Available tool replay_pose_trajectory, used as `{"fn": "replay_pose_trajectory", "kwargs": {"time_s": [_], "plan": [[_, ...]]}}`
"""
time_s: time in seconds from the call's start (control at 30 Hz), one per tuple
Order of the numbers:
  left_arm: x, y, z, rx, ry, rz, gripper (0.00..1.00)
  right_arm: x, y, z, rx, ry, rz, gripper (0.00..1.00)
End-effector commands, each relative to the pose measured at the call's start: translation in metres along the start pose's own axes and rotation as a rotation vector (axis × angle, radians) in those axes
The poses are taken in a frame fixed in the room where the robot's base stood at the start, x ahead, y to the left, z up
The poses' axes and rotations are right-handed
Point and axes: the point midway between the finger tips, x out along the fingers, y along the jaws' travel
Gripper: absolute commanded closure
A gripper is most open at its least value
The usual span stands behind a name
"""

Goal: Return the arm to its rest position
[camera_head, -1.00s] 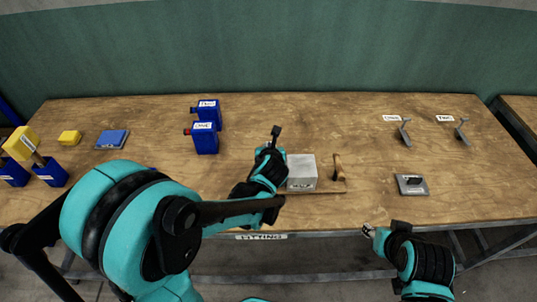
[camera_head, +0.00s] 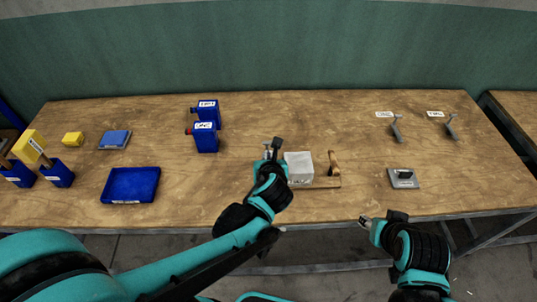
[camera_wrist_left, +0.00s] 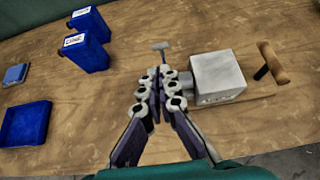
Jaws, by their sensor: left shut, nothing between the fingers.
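My left arm comes in from the lower left in the head view. Its gripper (camera_head: 268,156) is over the bench just left of a grey block on a wooden board. In the left wrist view its fingers (camera_wrist_left: 160,75) are shut together with nothing between them. A small grey T-shaped handle (camera_wrist_left: 160,47) shows just beyond the fingertips; I cannot tell whether they touch. The grey block (camera_head: 299,167) also shows in the left wrist view (camera_wrist_left: 218,76), right of the fingers. My right gripper (camera_head: 366,222) hangs at the bench's front edge, apparently empty; its finger opening is unclear.
Two blue containers (camera_head: 205,138) stand left of centre on the bench (camera_head: 350,120). A blue tray (camera_head: 131,184) lies nearer the left front. A wooden handle (camera_head: 334,163) rises beside the grey block. Grey levers (camera_head: 397,129) and a grey plate (camera_head: 403,178) are at right.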

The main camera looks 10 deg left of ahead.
Motion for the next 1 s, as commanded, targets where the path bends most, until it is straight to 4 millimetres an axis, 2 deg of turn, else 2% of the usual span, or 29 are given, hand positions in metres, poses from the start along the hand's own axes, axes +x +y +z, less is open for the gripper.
{"fn": "replay_pose_trajectory", "kwargs": {"time_s": [0.33,0.47,0.57,0.73,0.9,1.0], "plan": [[0.000,0.002,-0.001,-0.024,0.004,0.001,1.00,0.001,0.000,0.000,0.000,0.000,0.000,0.60],[-0.003,0.014,-0.007,-0.232,0.039,0.011,1.00,0.005,0.000,0.003,0.000,0.000,0.000,0.60],[-0.010,0.032,-0.018,-0.566,0.093,0.035,1.00,0.010,0.000,0.007,0.000,0.000,0.000,0.60],[-0.029,0.060,-0.044,-1.279,0.188,0.121,1.00,0.021,0.000,0.015,0.000,0.000,0.000,0.60],[-0.052,0.079,-0.071,-1.986,0.257,0.256,1.00,0.030,0.000,0.022,0.000,0.000,0.000,0.60],[-0.065,0.084,-0.085,-2.344,0.281,0.349,1.00,0.035,0.000,0.025,0.000,0.000,0.000,0.60]]}}
